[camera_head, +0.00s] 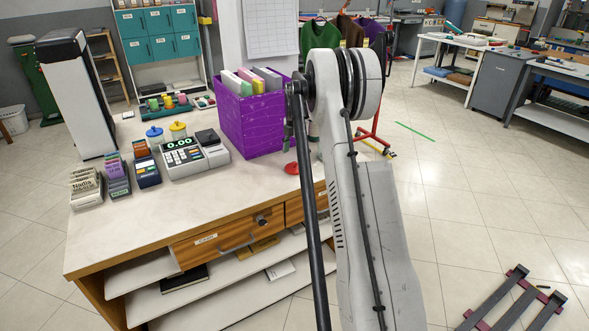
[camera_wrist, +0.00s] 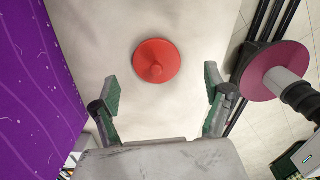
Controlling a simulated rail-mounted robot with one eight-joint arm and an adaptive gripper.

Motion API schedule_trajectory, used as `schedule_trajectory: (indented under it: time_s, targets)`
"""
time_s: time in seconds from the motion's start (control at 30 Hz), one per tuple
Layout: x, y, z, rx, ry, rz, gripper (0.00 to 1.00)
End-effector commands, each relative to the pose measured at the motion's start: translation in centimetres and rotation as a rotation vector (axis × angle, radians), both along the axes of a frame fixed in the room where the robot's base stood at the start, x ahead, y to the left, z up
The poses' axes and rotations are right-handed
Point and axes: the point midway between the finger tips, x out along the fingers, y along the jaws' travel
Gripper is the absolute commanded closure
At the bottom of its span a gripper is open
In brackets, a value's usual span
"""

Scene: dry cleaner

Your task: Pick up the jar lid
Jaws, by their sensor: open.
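The jar lid (camera_wrist: 157,61) is a round red disc with a small knob in the middle. In the wrist view it lies flat on the pale counter top (camera_wrist: 90,35), ahead of my gripper (camera_wrist: 160,90) and roughly centred between its fingers. The fingers have green pads, stand wide apart and hold nothing. In the head view the lid (camera_head: 291,168) shows as a small red disc near the counter's right edge, beside the purple bin.
The purple bin (camera_head: 249,122) with folders stands left of the lid; its wall (camera_wrist: 35,80) is close in the wrist view. A cash register (camera_head: 184,155) and blue- and yellow-lidded jars (camera_head: 178,131) stand farther left. The counter front (camera_head: 130,215) is clear.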

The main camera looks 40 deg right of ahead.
Motion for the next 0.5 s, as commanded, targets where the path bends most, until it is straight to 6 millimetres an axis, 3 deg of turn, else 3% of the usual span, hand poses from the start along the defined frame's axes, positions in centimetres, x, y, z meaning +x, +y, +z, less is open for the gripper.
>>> schedule_trajectory:
  time_s: [0.3,0.5]
  targets:
    - [0.5,0.3,-4.2,0.000,0.000,0.000,0.19]
    - [0.5,0.3,-4.6,0.000,0.000,0.000,0.19]
